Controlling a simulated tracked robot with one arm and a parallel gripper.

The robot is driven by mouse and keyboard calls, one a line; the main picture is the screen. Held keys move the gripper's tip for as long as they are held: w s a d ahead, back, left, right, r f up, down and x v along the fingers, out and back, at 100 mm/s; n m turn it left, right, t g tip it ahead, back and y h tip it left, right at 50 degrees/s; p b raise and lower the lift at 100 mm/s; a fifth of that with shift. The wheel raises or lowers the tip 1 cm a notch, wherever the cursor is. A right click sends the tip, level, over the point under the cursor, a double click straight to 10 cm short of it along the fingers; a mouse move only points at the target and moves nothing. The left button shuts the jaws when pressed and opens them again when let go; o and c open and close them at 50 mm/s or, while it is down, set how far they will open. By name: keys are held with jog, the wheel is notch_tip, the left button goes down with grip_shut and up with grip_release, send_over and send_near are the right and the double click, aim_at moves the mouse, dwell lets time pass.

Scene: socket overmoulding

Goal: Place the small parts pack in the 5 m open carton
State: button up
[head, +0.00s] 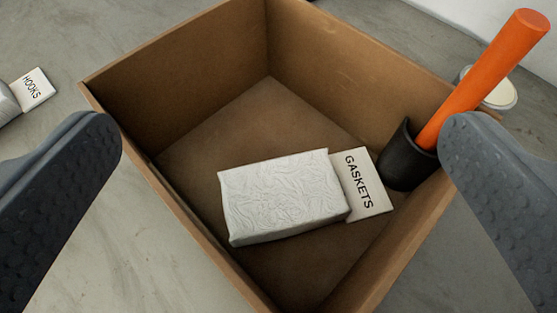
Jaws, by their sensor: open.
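A brown open carton (190,52) fills the middle of the head view, seen from above. A white, wrinkled pack (285,195) with a tag reading GASKETS (362,183) lies on the carton floor, towards the front right. My gripper (280,135) is open, with one dark grey finger at each side of the picture. The fingers are wide apart above the carton, and nothing is between them in their grip. No carton size marking shows.
An orange handle (485,75) with a black, cup-like end (405,158) leans in the carton's right corner, rising past the rim. A grey item with a HOOKS tag (33,89) lies on the floor at left. A round pale object (498,92) is partly hidden behind the handle.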

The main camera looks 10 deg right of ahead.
jog(key=shift+v, duration=2.05)
jog(key=w+a+r, duration=0.1)
jog(key=a+r, duration=0.3)
jog(key=r, duration=0.6)
jog(key=w+a+r+n, duration=0.15)
jog(key=a+r, duration=0.25)
jog(key=r, duration=0.5)
jog(key=w+a+r, duration=0.1)
jog(key=a+r, duration=0.4)
jog(key=r, duration=0.5)
jog(key=s+a+r+t+y, duration=0.1)
jog(key=s+a+r, duration=0.6)
jog(key=a+r, duration=0.3)
jog(key=s+a+r+n+t+y, duration=0.1)
jog(key=s+a+r+y, duration=0.1)
jog(key=s+a+r, duration=0.6)
notch_tip(320, 180, up, 5)
jog(key=a, duration=0.2)
jog(key=shift+a+r+y, duration=0.25)
jog(key=shift+a+y, duration=0.05)
jog(key=shift+a, duration=0.05)
